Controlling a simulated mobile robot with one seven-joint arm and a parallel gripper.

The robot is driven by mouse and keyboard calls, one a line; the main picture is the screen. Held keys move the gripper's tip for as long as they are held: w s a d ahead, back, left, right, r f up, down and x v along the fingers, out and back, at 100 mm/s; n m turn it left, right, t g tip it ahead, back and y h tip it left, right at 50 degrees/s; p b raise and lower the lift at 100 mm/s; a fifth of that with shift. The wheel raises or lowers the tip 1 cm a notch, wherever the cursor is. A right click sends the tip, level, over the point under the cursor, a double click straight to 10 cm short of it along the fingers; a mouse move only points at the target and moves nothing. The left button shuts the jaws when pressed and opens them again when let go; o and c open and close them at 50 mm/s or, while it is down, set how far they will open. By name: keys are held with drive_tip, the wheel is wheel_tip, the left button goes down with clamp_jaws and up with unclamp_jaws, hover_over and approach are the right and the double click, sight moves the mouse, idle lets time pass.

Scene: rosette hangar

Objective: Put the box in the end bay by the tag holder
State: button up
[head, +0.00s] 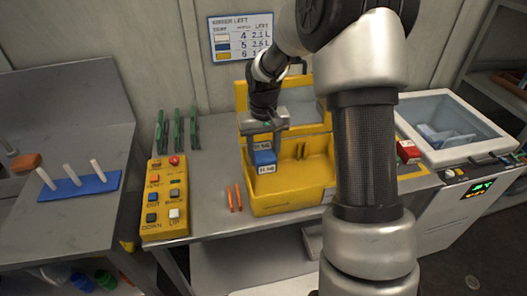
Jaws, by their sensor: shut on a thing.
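The box (263,157), blue with white labels, is in my gripper (264,137), which points down and is shut on it. The box is over or just inside the left end of a yellow case (285,199) with its lid raised at the back. I cannot tell whether it touches the case floor. The rest of the case interior shows yellow and looks mostly empty. A small pale patch (328,195) on the case's front right may be the tag holder, but my arm partly covers that end and I cannot be sure.
Two orange sticks (234,198) and a yellow button panel (165,199) lie left of the case. Green clips (178,130) stand behind. A red box (408,151) and a glass-lidded white machine (450,130) are at right.

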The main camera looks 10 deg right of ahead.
drive_tip(key=shift+f+b, duration=3.4)
drive_tip(key=shift+f, duration=1.95)
drive_tip(key=o, duration=1.2)
drive_tip(key=shift+a, duration=0.25)
drive_tip(key=r, duration=0.5)
drive_tip(key=r+p, duration=0.1)
drive_tip(key=r, duration=1.1)
drive_tip(key=shift+d, duration=0.35)
drive_tip(key=shift+d+r, duration=0.1)
drive_tip(key=shift+r, duration=0.15)
